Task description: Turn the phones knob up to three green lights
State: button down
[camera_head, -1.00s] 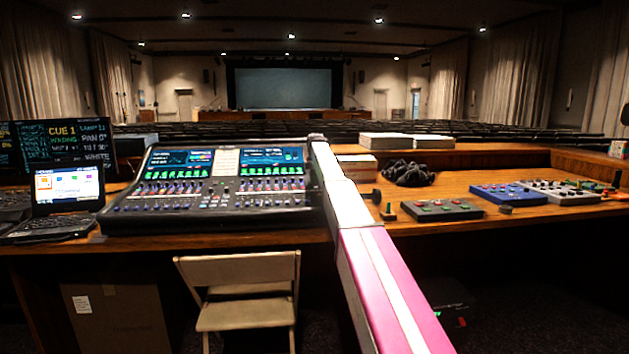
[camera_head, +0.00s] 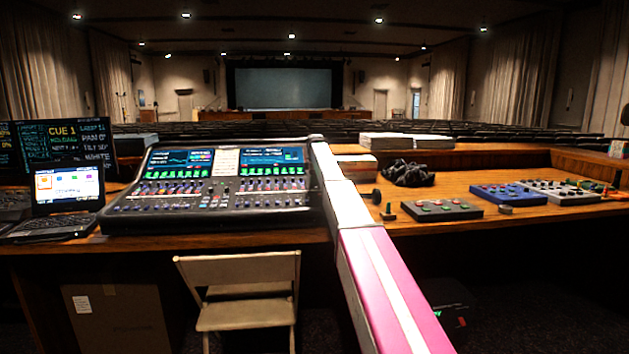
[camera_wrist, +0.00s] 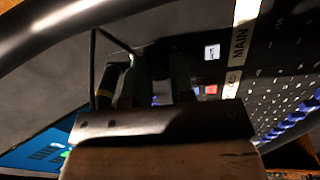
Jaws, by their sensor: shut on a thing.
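The mixing console (camera_head: 215,200) stands on the desk left of centre, with two lit screens and rows of faders. My pink and white arm reaches across its right end, and my gripper does not show clearly in the head view. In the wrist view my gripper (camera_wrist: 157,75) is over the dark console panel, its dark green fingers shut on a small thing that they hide. This is likely the phones knob; its outline and label are not readable. A white tape marked MAIN (camera_wrist: 241,36) lies to the right. I cannot make out the phones lights.
A laptop (camera_head: 68,195) and a cue monitor (camera_head: 65,145) are to the left. A grey button box (camera_head: 435,210), a blue box (camera_head: 508,195) and a dark bundle (camera_head: 408,173) lie to the right. A folding chair (camera_head: 245,285) stands in front of the desk.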

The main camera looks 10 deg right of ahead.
jog(key=m, duration=1)
jog(key=shift+m, duration=0.4)
dwell(0.4)
jog(key=c, duration=1)
grip_release()
jog(key=shift+r, duration=0.1)
jog(key=r, duration=0.3)
jog(key=s+r, duration=0.1)
jog(key=r, duration=0.6)
jog(key=shift+s+a+r, duration=0.15)
jog(key=shift+a+r, duration=0.1)
